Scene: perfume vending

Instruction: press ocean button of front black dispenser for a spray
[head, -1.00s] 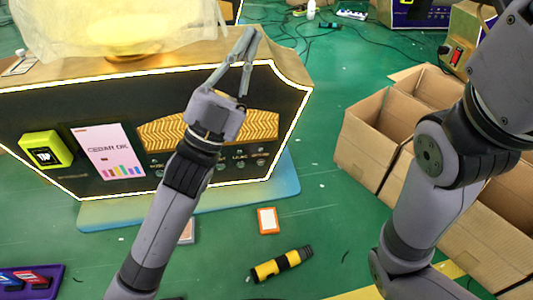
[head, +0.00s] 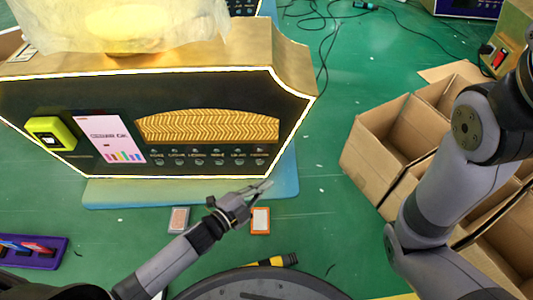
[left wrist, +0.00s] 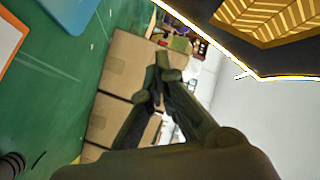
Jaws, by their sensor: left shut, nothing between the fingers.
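The front black dispenser (head: 65,100) fills the left half of the head view, its black panel edged by a lit strip. A row of small round buttons (head: 217,160) with labels runs along its lower right, under a gold chevron window (head: 207,127). The labels are too small to tell which is ocean. My left gripper (head: 265,185) is shut and empty, low in front of the panel, below and apart from the right-hand buttons. Its shut fingers (left wrist: 164,70) also show in the left wrist view. My right gripper is out of view; only that arm shows.
A yellow-green box (head: 50,133) and a pink screen (head: 110,139) are on the panel's left. Open cardboard boxes (head: 385,145) stand at right. An orange-edged card (head: 260,221) and another card (head: 179,219) lie on the green floor. A purple tray (head: 50,262) is at lower left.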

